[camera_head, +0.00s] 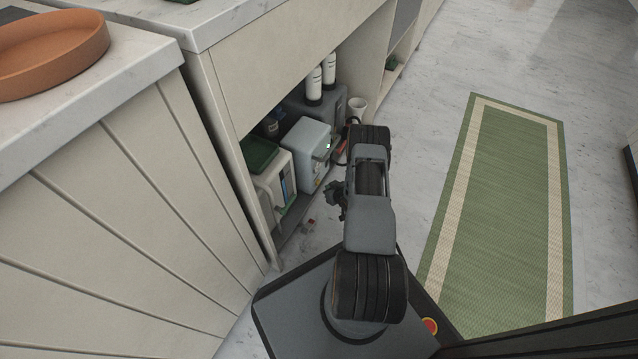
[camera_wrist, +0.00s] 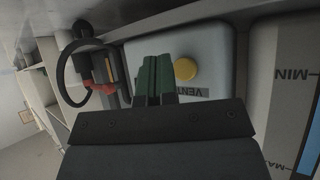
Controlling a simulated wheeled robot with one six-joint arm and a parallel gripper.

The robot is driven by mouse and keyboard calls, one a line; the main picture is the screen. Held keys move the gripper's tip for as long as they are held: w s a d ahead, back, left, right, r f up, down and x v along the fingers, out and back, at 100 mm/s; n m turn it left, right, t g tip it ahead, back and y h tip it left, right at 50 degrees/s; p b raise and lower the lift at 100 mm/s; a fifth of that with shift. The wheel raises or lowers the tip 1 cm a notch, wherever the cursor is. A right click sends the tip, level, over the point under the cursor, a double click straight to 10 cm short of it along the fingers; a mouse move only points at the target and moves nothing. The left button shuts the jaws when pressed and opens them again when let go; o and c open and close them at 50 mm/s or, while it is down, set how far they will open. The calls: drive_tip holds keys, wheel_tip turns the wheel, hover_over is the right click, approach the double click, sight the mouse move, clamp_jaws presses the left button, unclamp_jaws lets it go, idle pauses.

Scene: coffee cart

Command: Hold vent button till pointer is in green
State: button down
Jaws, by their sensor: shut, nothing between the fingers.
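The yellow vent button (camera_wrist: 186,69) sits on the pale front of a box-shaped unit (camera_wrist: 215,48). The partly covered label "VENT" (camera_wrist: 192,92) is beside it. The unit (camera_head: 305,150) also shows in the head view, inside the low cabinet. My gripper (camera_wrist: 154,62) has its dark green fingers shut and empty. In the wrist view the fingertips appear just left of the button; I cannot tell whether they touch the unit. No pointer or green zone can be made out; the fingers and wrist hide part of the front.
A white tank with "MIN" and "MAX" marks (camera_wrist: 285,100) stands close beside the unit. A black hose (camera_wrist: 66,75) with a red fitting (camera_wrist: 99,87) is on the other side. Cabinet walls and the counter (camera_head: 218,22) enclose the space. A green rug (camera_head: 505,200) lies on open floor.

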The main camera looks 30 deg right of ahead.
drive_tip(key=shift+s+d, duration=0.5)
drive_tip(key=shift+s, duration=0.35)
drive_tip(key=shift+s+d, duration=0.45)
drive_tip(key=shift+s, duration=0.4)
